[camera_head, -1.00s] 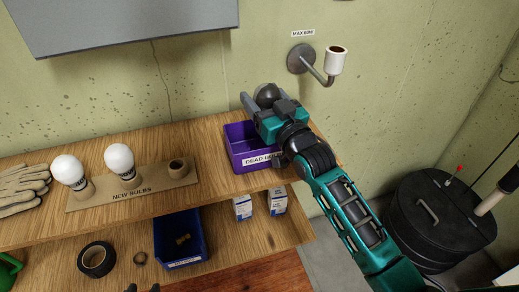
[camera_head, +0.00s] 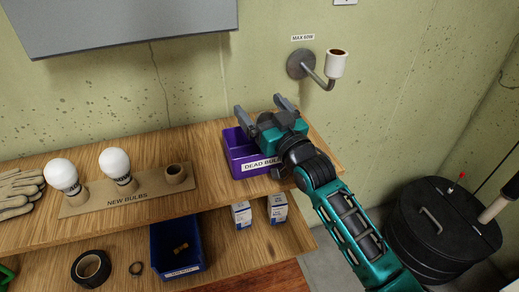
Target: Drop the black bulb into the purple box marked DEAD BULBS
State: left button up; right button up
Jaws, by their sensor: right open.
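The purple box marked DEAD BULBS (camera_head: 238,150) stands at the right end of the wooden shelf top. My right gripper (camera_head: 263,107) is over the box with its two fingers spread wide, and nothing shows between them. The black bulb is not visible now. My gripper and wrist cover much of the box's inside, so I cannot see whether the bulb lies in there. My left gripper is not in view.
Two white bulbs (camera_head: 115,164) stand in the NEW BULBS holder (camera_head: 128,200), left of the box. A white lamp socket (camera_head: 336,64) juts from the wall behind. A blue bin (camera_head: 178,246) and small cartons (camera_head: 277,208) sit on the lower shelf. A black drum (camera_head: 440,225) stands right.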

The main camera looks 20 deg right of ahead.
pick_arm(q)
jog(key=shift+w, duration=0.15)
pick_arm(e)
jog(key=v, duration=1.3)
